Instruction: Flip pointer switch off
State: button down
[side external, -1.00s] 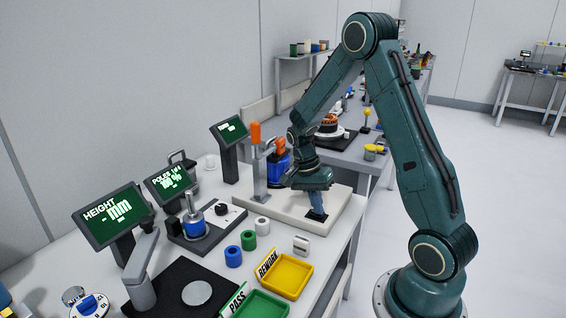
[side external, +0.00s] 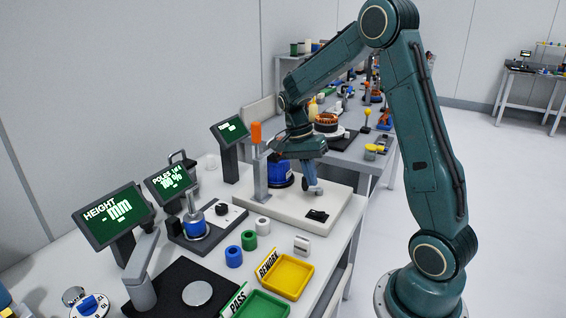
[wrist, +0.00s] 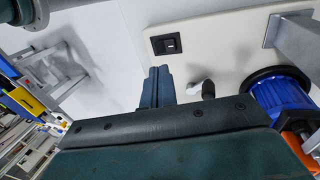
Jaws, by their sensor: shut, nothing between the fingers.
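A small black switch (side external: 317,215) sits on the white base plate (side external: 283,206), near its front right part. In the wrist view the switch (wrist: 172,44) is a black square with a dark rocker and a small white mark; I cannot tell its on or off position. My gripper (side external: 314,190) is shut and empty, pointing down above the plate, a little behind and above the switch. In the wrist view the closed fingertips (wrist: 158,70) are apart from the switch. A blue stator housing (side external: 280,173) stands on the plate to the left, partly hidden by my arm.
A clamp post with an orange handle (side external: 256,133) stands left of the housing. A gauge block with a black knob (side external: 222,209), coloured rings, a yellow tray (side external: 289,276) and a green tray (side external: 262,306) lie nearer. A blue dial (side external: 89,305) is at lower left.

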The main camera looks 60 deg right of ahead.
aim_at(320, 214)
jog(key=shift+v, duration=2.55)
jog(key=shift+w+f+g, duration=0.15)
jog(key=shift+w+g, duration=0.35)
jog(key=shift+w, duration=0.2)
jog(key=shift+s+f, duration=0.1)
jog(key=shift+f, duration=0.05)
jog(key=x, duration=1.3)
jog(key=shift+s+f, duration=0.1)
jog(key=shift+f, duration=0.2)
